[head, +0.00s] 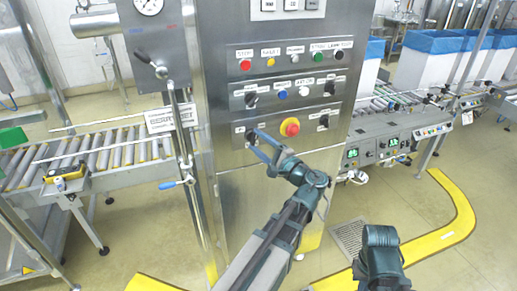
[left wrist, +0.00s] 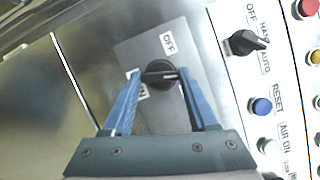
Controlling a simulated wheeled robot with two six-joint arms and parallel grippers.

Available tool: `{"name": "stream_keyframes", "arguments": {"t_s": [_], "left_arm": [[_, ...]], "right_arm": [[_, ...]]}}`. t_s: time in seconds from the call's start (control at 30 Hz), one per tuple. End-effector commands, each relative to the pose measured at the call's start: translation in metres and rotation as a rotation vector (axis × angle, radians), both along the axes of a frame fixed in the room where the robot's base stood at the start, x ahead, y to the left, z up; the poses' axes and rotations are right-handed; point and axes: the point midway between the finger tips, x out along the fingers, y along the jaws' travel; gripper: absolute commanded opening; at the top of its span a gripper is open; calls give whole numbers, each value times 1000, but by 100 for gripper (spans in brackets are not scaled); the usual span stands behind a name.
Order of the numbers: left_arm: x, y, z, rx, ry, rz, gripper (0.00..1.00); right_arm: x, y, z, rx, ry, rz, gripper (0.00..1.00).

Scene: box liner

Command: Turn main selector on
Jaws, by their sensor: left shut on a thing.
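The main selector is a black rotary knob (left wrist: 160,74) on a grey plate with an OFF label (left wrist: 168,43) above it and a partly covered ON label (left wrist: 143,90) at its lower left. In the left wrist view the blue fingers of my left gripper (left wrist: 160,82) stand on both sides of the knob, shut on it. The knob's bar lies roughly level between the fingertips, its left end beside the ON label. In the head view my left gripper (head: 262,143) reaches the lower left of the steel panel and largely hides the knob.
A red emergency button on a yellow ring (head: 290,127) sits just right of the gripper. Rows of buttons (head: 295,58) and another black selector (left wrist: 243,42) lie close by. A lever with a blue handle (head: 175,184) and a roller conveyor (head: 95,158) stand left.

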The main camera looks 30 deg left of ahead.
Motion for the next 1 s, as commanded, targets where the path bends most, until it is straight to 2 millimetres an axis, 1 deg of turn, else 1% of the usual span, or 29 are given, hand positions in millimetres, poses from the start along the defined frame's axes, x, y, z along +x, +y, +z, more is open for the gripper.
{"name": "stream_keyframes", "arguments": {"t_s": [0.03,0.1,0.4,0.7,1.0], "left_arm": [[-1,0,-6,26,34,-1,3],[-1,0,-5,68,81,-2,3],[-2,1,-5,213,252,-1,3],[-2,1,-5,297,350,-2,3],[-1,1,-4,323,380,-3,3]], "right_arm": [[0,0,-9,0,0,0,0],[0,0,-14,0,0,0,0],[0,0,-30,0,0,0,0],[0,0,-37,0,0,0,0],[0,0,-39,0,0,0,0]]}}
